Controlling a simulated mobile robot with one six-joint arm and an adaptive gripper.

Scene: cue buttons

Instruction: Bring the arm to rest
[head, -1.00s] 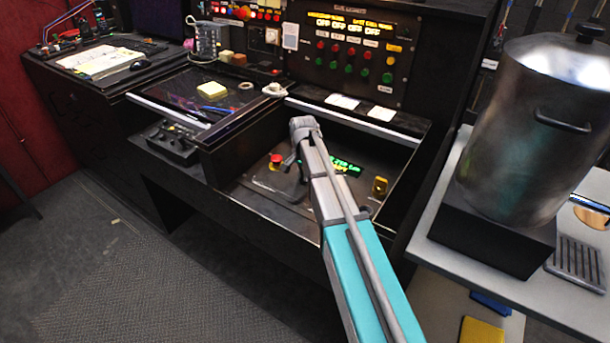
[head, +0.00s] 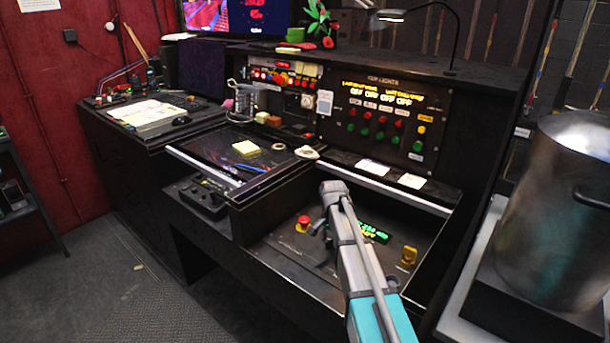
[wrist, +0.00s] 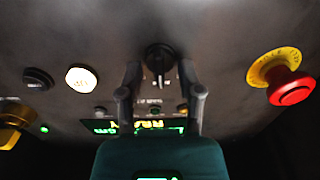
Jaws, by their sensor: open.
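My gripper (wrist: 162,88) is open and empty in the wrist view, its two fingers apart. A black knob (wrist: 158,58) shows between and beyond the fingertips; I cannot tell the gap to it. In the head view my arm reaches over the recessed black control panel, and my gripper (head: 323,230) is small, dark and partly hidden by the arm. A red mushroom button (head: 302,223) sits left of it; it also shows in the wrist view (wrist: 291,87) on a yellow collar. A yellow control (head: 408,256) is right of the arm.
A large metal pot (head: 560,215) stands close on the right. The raised back panel (head: 385,120) holds rows of red and green buttons. A glass-topped desk section (head: 235,165) with a yellow pad is at left. Open floor (head: 110,285) lies front left.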

